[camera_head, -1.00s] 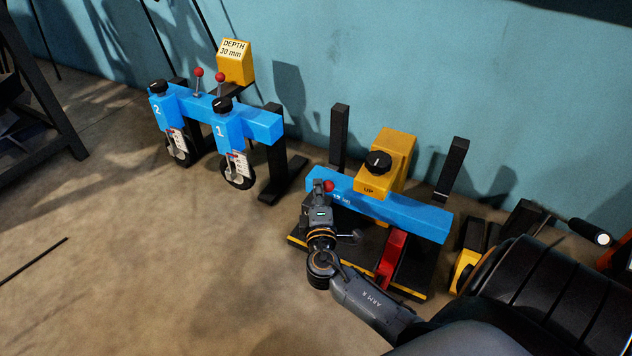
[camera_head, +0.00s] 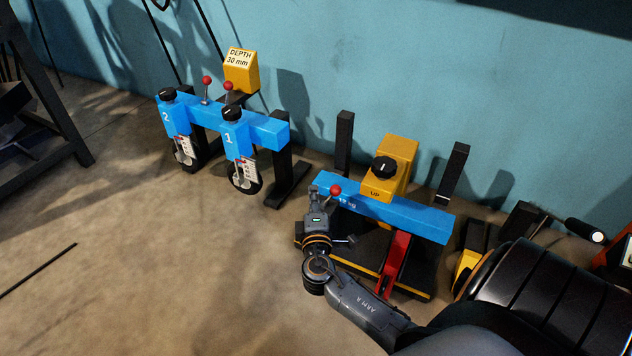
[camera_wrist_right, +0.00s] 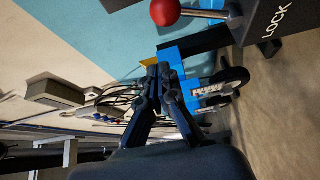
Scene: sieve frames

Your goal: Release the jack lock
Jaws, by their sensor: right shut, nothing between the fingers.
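The jack has a blue beam (camera_head: 405,217) with a yellow block (camera_head: 398,154) marked UP and a black knob (camera_head: 384,167). A lever with a red ball (camera_head: 335,190) stands at the beam's left end. In the right wrist view the red ball (camera_wrist_right: 165,12) sits on a metal rod from a dark box marked LOCK (camera_wrist_right: 275,22). My right gripper (camera_head: 315,190) is just left of the ball, apart from it. In the right wrist view its fingertips (camera_wrist_right: 160,72) are together and empty, below the ball. My left gripper is not in view.
A blue rail (camera_head: 265,130) with two numbered units and two red-ball levers stands at the back left. A yellow DEPTH 30 mm sign (camera_head: 241,71) is behind it. A red pedal-like part (camera_head: 394,262) is below the beam. The floor (camera_head: 150,260) at the left is mostly clear.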

